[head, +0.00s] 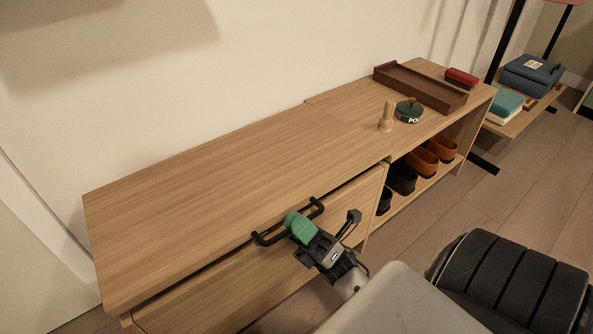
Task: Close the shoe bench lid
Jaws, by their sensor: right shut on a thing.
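The shoe bench (345,103) is a long, light wood piece along the wall. Its lid (215,200) is the left top panel, lying almost level, with a thin dark gap under its front edge. A black bar handle (268,238) is at that front edge. My right gripper (300,228), with green finger pads, is at the middle of the handle and shut on it; the pads hide part of the bar. Whether the lid is fully seated cannot be told. My left gripper is not in view.
On the bench's right part are a wooden peg (387,118), a round dark green tin (408,111), a brown tray (420,88) and a red box (461,78). Shoes (422,160) stand on the shelf below. The lid's top is clear.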

